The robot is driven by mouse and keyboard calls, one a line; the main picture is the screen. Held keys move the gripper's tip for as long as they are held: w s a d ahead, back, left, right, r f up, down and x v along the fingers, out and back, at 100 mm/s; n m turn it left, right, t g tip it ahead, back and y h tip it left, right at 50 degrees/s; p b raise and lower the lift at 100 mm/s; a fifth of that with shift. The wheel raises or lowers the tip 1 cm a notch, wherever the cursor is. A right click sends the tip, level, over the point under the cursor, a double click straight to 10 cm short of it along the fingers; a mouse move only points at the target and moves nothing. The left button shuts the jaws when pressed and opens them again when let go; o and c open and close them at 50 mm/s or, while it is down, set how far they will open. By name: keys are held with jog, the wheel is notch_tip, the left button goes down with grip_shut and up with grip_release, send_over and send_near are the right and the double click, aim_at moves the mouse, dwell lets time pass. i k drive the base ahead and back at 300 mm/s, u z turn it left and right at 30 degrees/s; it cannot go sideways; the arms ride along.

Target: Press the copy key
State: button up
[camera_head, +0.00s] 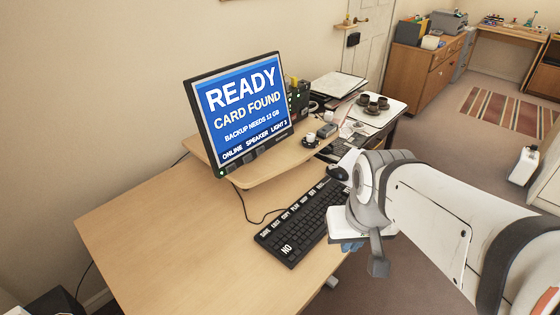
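A black keyboard (309,218) lies on the desk in front of the monitor. White-lettered keys run along its far edge, and one small label there seems to read COPY (287,214). A larger NO label (286,249) is at its near left corner. The monitor (240,112) reads READY, CARD FOUND, BACKUP NEEDS 12 GB. My gripper (352,246) is at the right end of the keyboard, partly hidden behind my wrist; a bit of blue shows below it. Its fingertips are not clear, and whether it touches anything cannot be told.
The wooden desk (170,235) is clear to the left of the keyboard. A raised shelf (262,168) bears the monitor. A tray (391,108) with dark cups, papers and small items stand behind my arm. A mouse (338,173) lies near the keyboard's far end.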

aim_at(287, 215)
jog(key=k, duration=0.5)
jog(key=z, duration=1.05)
jog(key=i, duration=1.55)
jog(key=u, duration=1.5)
